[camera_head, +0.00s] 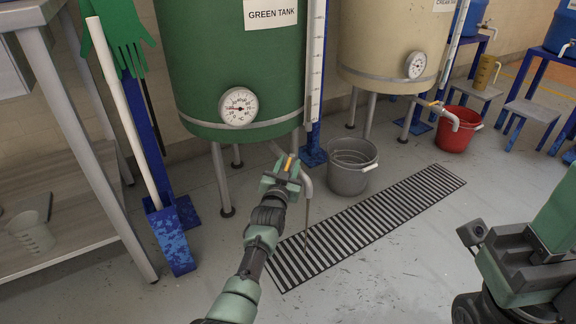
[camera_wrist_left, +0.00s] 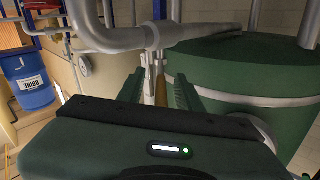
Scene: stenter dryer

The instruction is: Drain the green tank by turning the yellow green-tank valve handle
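The green tank (camera_head: 240,50), labelled GREEN TANK, stands at the upper middle of the head view and at the right of the left wrist view. A grey outlet pipe (camera_head: 307,188) bends down beneath it. The yellow valve handle (camera_head: 289,163) shows at my left gripper (camera_head: 283,172). In the left wrist view, the handle (camera_wrist_left: 160,88) lies between the two green fingers, which are apart with gaps at its sides; contact is not visible. Part of my right arm shows at the lower right of the head view; its fingers cannot be made out.
A grey bucket (camera_head: 348,180) stands right of the outlet pipe, beside a striped floor grate (camera_head: 390,215). A cream tank (camera_head: 385,40) and red bucket (camera_head: 455,135) are behind.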

